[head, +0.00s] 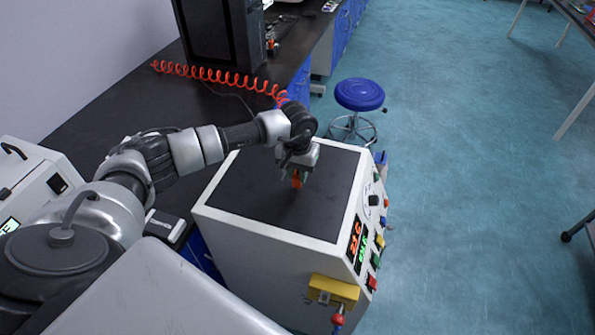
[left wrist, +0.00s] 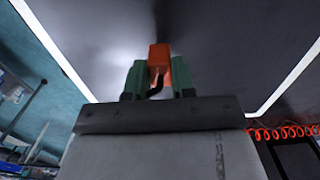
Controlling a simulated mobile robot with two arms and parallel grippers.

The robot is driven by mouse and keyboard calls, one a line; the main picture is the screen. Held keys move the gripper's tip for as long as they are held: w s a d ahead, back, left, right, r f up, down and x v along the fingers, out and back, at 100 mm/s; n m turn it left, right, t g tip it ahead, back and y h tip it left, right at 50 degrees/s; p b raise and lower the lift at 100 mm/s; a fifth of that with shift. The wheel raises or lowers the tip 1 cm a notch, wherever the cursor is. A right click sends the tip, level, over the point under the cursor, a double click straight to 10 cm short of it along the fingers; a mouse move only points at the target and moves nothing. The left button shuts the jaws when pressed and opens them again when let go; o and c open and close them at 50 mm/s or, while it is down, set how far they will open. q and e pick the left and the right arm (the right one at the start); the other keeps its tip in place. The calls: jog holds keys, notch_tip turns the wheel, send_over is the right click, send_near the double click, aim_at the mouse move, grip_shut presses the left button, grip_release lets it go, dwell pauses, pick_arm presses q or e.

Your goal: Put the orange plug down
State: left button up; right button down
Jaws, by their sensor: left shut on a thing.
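The orange plug (left wrist: 159,60) is between the two green fingers of my left gripper (left wrist: 160,78) in the left wrist view. The fingers are shut on it from both sides. In the head view my left gripper (head: 297,176) points down over the dark top of the white machine (head: 235,192), with a small bit of the orange plug (head: 297,180) showing below it. I cannot tell whether the plug touches the machine top. My right gripper is not in view.
The machine's front has a display (head: 356,245), knobs and a yellow block (head: 334,291). A red coiled hose (head: 222,77) runs along the dark bench behind. A blue stool (head: 359,95) stands on the floor beyond. The dark machine top around the gripper is clear.

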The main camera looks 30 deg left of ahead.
pick_arm(q)
jog(key=o, duration=0.9)
